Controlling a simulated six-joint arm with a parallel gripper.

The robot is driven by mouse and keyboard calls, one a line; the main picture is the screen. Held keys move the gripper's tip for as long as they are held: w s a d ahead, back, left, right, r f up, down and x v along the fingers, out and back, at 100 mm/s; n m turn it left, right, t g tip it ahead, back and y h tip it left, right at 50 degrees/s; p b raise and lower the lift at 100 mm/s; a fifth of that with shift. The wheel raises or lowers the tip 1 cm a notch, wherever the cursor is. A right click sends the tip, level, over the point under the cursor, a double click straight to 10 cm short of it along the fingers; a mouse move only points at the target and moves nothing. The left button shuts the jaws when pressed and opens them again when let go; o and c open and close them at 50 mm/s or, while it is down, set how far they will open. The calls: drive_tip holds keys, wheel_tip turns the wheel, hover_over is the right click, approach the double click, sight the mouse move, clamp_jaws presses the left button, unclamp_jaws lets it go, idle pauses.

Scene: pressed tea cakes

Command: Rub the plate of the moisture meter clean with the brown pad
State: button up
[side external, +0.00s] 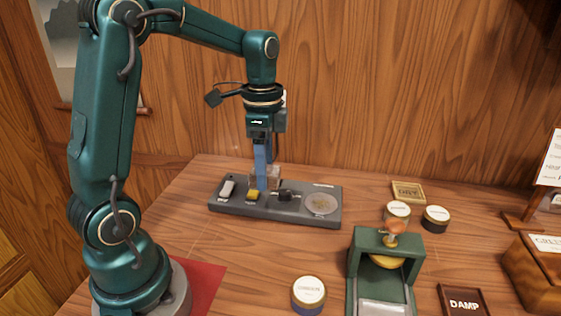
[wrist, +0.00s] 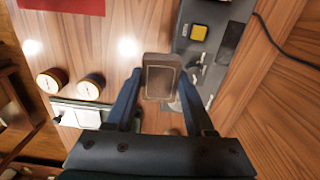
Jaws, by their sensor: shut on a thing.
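My gripper (wrist: 158,88) is shut on the brown pad (wrist: 161,76), a small brown block with a lighter outlined face. In the side view, my gripper (side external: 262,170) points down with the pad (side external: 272,178) at its tips, over or just behind the moisture meter (side external: 285,211). I cannot tell whether the pad touches it. The meter is a long grey slab with a yellow button (side external: 253,195), a dark knob and a round pale plate (side external: 321,204) at its right end. The pad is apart from the plate, to its left. The meter also shows in the wrist view (wrist: 213,50).
A green press (side external: 372,243) stands right of front, with an orange-topped piece above. Round tins (side external: 308,293) (side external: 435,218) stand around it. A DRY tray (side external: 408,192) lies behind, a DAMP tray (side external: 464,301) in front. A wooden box (side external: 540,275) stands at the right edge.

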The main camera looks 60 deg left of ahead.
approach(320, 212)
drive_tip(key=s+a+r, duration=0.4)
drive_tip(key=w+d+f, duration=0.3)
drive_tip(key=w+d, duration=0.1)
drive_tip(key=shift+m, duration=0.3)
drive_tip(key=shift+f, duration=3.95)
drive_tip(key=shift+w+a+r, duration=0.15)
drive_tip(key=shift+w+a, duration=0.2)
drive_tip(key=shift+c, duration=0.5)
drive_tip(key=shift+w+a, duration=2)
drive_tip(key=shift+s+d, duration=2.35)
wheel_tip(320, 212, up, 8)
